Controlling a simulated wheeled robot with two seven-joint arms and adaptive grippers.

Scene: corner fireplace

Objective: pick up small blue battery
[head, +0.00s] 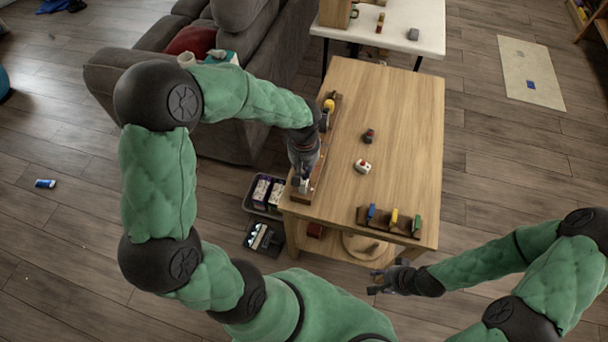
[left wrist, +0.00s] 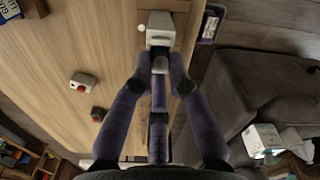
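A small blue piece (head: 371,212) stands in a dark wooden rack at the table's near right, beside a yellow and a green piece. A blue and white item (head: 45,183) lies on the floor at the far left. Both are too small to identify surely as the battery. My left gripper (head: 300,180) is low over the wooden strip on the table's left edge. In the left wrist view its fingertips (left wrist: 161,72) flank a pale grey block (left wrist: 160,27); I cannot tell whether they grip it. My right gripper (head: 372,281) is open and empty near the table's front right.
The wooden table (head: 400,150) carries a red and white item (head: 362,166) and a dark red item (head: 368,136); its middle is otherwise clear. A grey sofa (head: 235,125) stands close on the left. Bins (head: 262,236) sit on the floor beside the table.

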